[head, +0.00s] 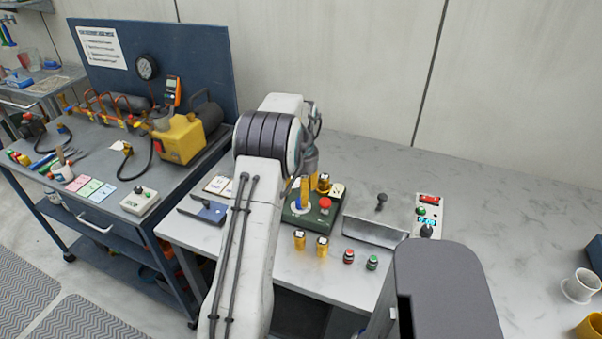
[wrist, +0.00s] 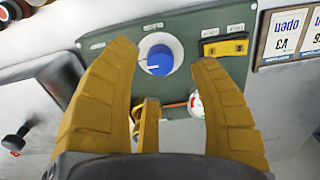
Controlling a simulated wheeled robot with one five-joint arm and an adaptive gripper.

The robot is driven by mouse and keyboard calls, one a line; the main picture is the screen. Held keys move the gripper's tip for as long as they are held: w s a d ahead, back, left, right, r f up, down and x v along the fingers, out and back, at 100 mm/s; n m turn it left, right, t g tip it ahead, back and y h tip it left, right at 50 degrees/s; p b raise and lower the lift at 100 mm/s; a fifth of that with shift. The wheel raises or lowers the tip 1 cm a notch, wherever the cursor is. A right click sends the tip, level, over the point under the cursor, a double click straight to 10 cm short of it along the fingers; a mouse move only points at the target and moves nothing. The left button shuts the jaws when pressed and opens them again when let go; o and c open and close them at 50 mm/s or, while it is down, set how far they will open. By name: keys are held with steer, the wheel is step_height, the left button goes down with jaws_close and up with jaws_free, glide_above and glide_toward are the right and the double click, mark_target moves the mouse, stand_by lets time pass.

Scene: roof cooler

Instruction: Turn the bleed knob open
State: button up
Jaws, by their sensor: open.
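The blue knob (wrist: 160,60) sits on a white round disc on the green panel (wrist: 190,25), in the upper middle of the wrist view. My gripper (wrist: 166,56) is open, with its two yellow fingers spread left and right of the knob. A gap shows on both sides, and I see no clear contact. In the head view the green panel (head: 291,219) lies on the pale bench below my gripper (head: 304,197). My arm and fingers hide part of the panel there. The knob's label is too small to read.
A red button (head: 325,204) stands on the panel's right. A yellow-black part (wrist: 225,46) and a card reading "open V3" (wrist: 290,32) lie right of the knob. A grey tray (head: 374,232) and a control box (head: 428,215) stand further right. The right bench is mostly clear.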

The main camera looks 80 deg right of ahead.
step_height(320, 180, up, 8)
steer(key=shift+r, duration=0.15)
stand_by(0.3)
stand_by(0.8)
